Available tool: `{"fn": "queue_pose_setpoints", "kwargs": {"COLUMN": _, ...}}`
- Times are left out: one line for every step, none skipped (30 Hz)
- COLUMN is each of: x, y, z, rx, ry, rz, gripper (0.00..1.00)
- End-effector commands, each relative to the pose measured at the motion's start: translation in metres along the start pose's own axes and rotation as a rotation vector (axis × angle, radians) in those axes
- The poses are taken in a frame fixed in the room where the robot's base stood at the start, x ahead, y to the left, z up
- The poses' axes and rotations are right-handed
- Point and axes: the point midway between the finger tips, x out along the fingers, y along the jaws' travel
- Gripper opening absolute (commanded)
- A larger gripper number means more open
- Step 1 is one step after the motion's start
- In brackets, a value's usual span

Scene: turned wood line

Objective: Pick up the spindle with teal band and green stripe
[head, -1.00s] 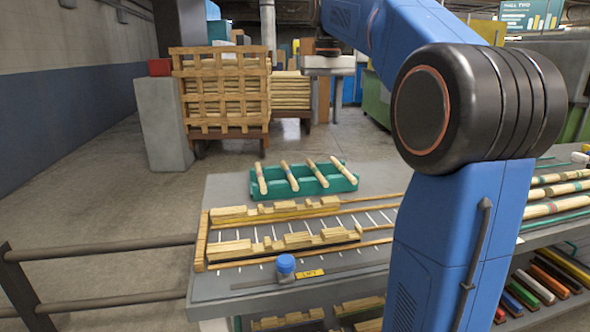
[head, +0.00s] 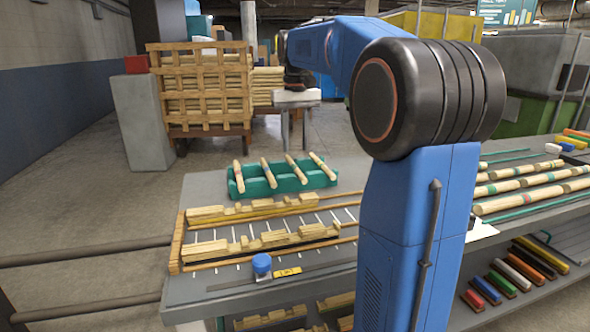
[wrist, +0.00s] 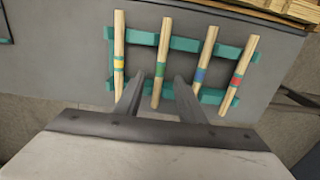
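Several pale wooden spindles lie across a teal rack. In the wrist view, the second spindle from the left (wrist: 161,55) shows a green band; its finer stripe colours are too small to be sure of. The leftmost spindle (wrist: 118,45) has teal and yellow marks, the third (wrist: 206,55) a blue band, the rightmost (wrist: 243,62) a red one. The teal rack (wrist: 143,38) also shows in the head view (head: 284,184). My gripper (wrist: 158,76) is open, its fingers apart on either side of the second spindle's line. Nothing is held; height above it is unclear.
The grey table (head: 205,195) also holds a wooden fixture with blocks (head: 270,240) and a blue-capped item (head: 262,264). More banded spindles (head: 530,199) lie at the right. A rail (head: 90,252) runs at the left, a slatted crate (head: 200,90) behind.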

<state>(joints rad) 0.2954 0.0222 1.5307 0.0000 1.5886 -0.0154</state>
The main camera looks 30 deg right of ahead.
Motion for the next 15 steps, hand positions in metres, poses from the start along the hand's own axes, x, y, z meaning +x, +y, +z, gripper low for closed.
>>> {"fn": "queue_pose_setpoints", "kwargs": {"x": 0.004, "y": 0.000, "z": 0.001, "rx": 0.000, "ry": -0.001, "rz": 0.000, "gripper": 0.36}}
{"fn": "queue_pose_setpoints", "kwargs": {"x": 0.006, "y": 0.000, "z": 0.000, "rx": 0.000, "ry": -0.001, "rz": 0.000, "gripper": 0.36}}
{"fn": "queue_pose_setpoints", "kwargs": {"x": 0.008, "y": 0.000, "z": 0.000, "rx": 0.000, "ry": 0.000, "rz": 0.000, "gripper": 0.36}}
{"fn": "queue_pose_setpoints", "kwargs": {"x": 0.009, "y": 0.000, "z": 0.000, "rx": 0.000, "ry": 0.000, "rz": 0.000, "gripper": 0.36}}
{"fn": "queue_pose_setpoints", "kwargs": {"x": 0.011, "y": 0.000, "z": 0.000, "rx": 0.000, "ry": 0.000, "rz": 0.000, "gripper": 0.36}}
{"fn": "queue_pose_setpoints", "kwargs": {"x": 0.013, "y": 0.000, "z": 0.000, "rx": 0.000, "ry": 0.000, "rz": 0.000, "gripper": 0.36}}
{"fn": "queue_pose_setpoints", "kwargs": {"x": 0.015, "y": 0.000, "z": 0.000, "rx": 0.000, "ry": -0.001, "rz": 0.000, "gripper": 0.36}}
{"fn": "queue_pose_setpoints", "kwargs": {"x": 0.018, "y": 0.000, "z": 0.000, "rx": 0.000, "ry": -0.002, "rz": 0.000, "gripper": 0.36}}
{"fn": "queue_pose_setpoints", "kwargs": {"x": 0.023, "y": -0.001, "z": 0.000, "rx": 0.000, "ry": -0.002, "rz": 0.000, "gripper": 0.36}}
{"fn": "queue_pose_setpoints", "kwargs": {"x": 0.027, "y": -0.001, "z": 0.000, "rx": 0.000, "ry": -0.002, "rz": 0.000, "gripper": 0.36}}
{"fn": "queue_pose_setpoints", "kwargs": {"x": 0.032, "y": -0.001, "z": -0.001, "rx": 0.000, "ry": -0.002, "rz": 0.000, "gripper": 0.36}}
{"fn": "queue_pose_setpoints", "kwargs": {"x": 0.037, "y": -0.001, "z": -0.001, "rx": 0.000, "ry": -0.003, "rz": 0.000, "gripper": 0.36}}
{"fn": "queue_pose_setpoints", "kwargs": {"x": 0.041, "y": -0.001, "z": -0.001, "rx": 0.000, "ry": -0.002, "rz": 0.000, "gripper": 0.36}}
{"fn": "queue_pose_setpoints", "kwargs": {"x": 0.045, "y": -0.001, "z": -0.001, "rx": 0.000, "ry": -0.002, "rz": 0.000, "gripper": 0.36}}
{"fn": "queue_pose_setpoints", "kwargs": {"x": 0.050, "y": -0.001, "z": -0.001, "rx": 0.000, "ry": -0.002, "rz": 0.000, "gripper": 0.36}}
